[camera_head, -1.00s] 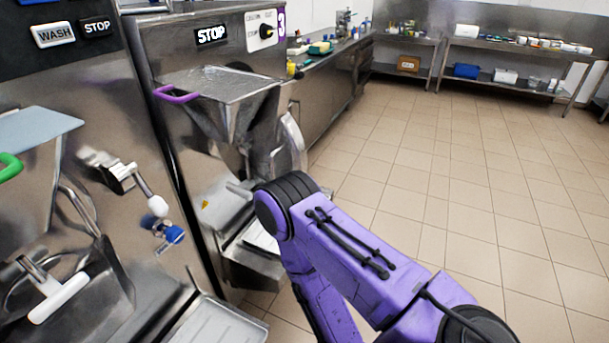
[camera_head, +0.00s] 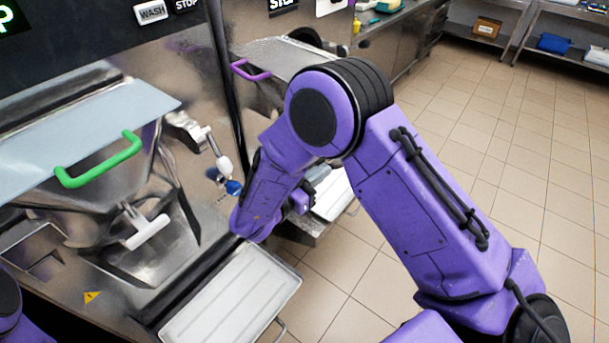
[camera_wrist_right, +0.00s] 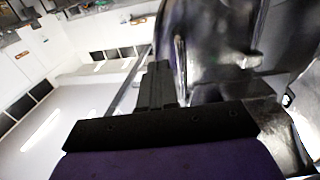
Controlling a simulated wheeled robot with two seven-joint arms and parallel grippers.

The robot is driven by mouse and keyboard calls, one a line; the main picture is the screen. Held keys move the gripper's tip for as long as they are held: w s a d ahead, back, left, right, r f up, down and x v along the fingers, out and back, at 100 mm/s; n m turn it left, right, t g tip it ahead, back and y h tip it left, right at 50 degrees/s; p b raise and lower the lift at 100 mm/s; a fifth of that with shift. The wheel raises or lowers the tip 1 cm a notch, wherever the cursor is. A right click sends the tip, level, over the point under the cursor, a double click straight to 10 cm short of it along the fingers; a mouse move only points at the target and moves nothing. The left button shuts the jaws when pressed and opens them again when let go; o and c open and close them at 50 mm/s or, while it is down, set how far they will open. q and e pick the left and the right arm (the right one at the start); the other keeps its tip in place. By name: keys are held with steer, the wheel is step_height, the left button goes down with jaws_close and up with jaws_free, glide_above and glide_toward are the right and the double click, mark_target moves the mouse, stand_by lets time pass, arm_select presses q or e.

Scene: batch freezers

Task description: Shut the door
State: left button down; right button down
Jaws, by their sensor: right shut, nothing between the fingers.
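Two steel batch freezers stand side by side. The left freezer's front door (camera_head: 168,258), with a white T-shaped handle (camera_head: 147,231), sits against its machine. On the right freezer (camera_head: 290,58), my right arm hides the front where a door would show. My right gripper (camera_head: 317,176) is partly hidden behind my forearm, in front of the right freezer. In the right wrist view its dark fingers (camera_wrist_right: 158,85) are together and empty, beside shiny curved metal (camera_wrist_right: 225,55); I cannot tell whether they touch it or whether it is the door. My left gripper is out of view.
A green handle (camera_head: 100,162) is on the left freezer's lid and a purple handle (camera_head: 251,72) on the right one's. A pale tray (camera_head: 232,300) juts out low in front. Tiled floor (camera_head: 480,150) is open to the right, with steel shelving behind.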

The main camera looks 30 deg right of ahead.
steer(key=p+x, duration=0.2)
steer(key=x, duration=0.4)
steer(key=shift+a, duration=0.15)
